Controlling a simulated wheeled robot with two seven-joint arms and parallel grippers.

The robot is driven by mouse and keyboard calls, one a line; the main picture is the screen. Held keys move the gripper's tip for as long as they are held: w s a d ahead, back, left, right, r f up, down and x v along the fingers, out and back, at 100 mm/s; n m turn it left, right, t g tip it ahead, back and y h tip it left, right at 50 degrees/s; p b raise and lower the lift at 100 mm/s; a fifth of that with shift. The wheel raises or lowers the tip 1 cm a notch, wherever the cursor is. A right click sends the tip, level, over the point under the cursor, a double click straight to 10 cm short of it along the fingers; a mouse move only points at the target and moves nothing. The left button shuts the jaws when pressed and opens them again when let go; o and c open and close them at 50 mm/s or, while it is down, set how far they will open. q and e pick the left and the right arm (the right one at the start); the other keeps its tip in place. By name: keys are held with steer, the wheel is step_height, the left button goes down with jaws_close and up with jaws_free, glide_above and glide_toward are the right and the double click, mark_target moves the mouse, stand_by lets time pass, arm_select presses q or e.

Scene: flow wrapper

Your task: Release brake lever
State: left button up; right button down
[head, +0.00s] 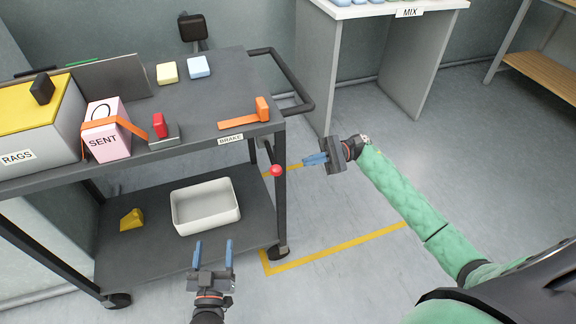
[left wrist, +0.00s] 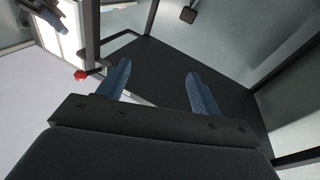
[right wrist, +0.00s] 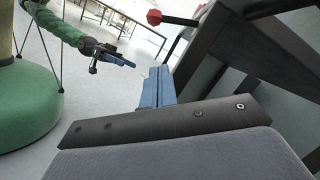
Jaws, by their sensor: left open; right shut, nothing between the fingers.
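The brake lever is a dark rod with a red ball knob (head: 276,170), on the right side of a dark cart, below the BRAKE label (head: 230,139). The knob also shows in the left wrist view (left wrist: 80,76) and, on its rod, in the right wrist view (right wrist: 153,17). My right gripper (head: 308,160) is shut and empty, just right of the knob, its fingers pointing left towards it; no contact is visible. Its closed fingers show in the right wrist view (right wrist: 158,75). My left gripper (head: 213,246) is open and empty in front of the cart's lower shelf.
An orange bar with a raised end (head: 245,117) lies on the cart's top. A white bin (head: 205,228) and a yellow wedge (head: 131,220) are on the lower shelf. The cart's handle (head: 293,80) juts right. The floor right of the cart is open.

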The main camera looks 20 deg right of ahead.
mark_target(273, 159)
arm_select(q)
steer(key=s+f+g, duration=0.2)
steer(key=f+g, duration=0.1)
steer(key=f, duration=0.5)
steer(key=s+f+g+y+p, duration=0.1)
steer(key=s+f+g, duration=0.2)
steer(key=f, duration=0.6)
arm_select(e)
steer(key=s+a+r, duration=0.3)
steer(key=a+r, duration=0.1)
steer(key=a, duration=0.4)
steer(key=shift+s+a+r, duration=0.15)
steer(key=shift+s+a, duration=0.15)
arm_select(q)
steer(key=shift+a+f, duration=0.1)
steer(key=shift+a, duration=0.05)
steer(key=w+r+t+b, duration=0.1)
steer(key=r+t, duration=0.3)
steer(key=r, duration=0.8)
steer(key=w+r+t+h, duration=0.1)
steer(key=w+r+t, duration=0.3)
steer(key=r, duration=0.8)
steer(key=shift+t+b, duration=0.3)
steer(key=shift+b, duration=0.05)
arm_select(e)
step_height(273, 159, up, 6)
steer(key=s+m+t+y, duration=0.1)
steer(key=s+m+t, duration=0.1)
steer(key=m, duration=0.7)
steer(key=shift+t, duration=0.6)
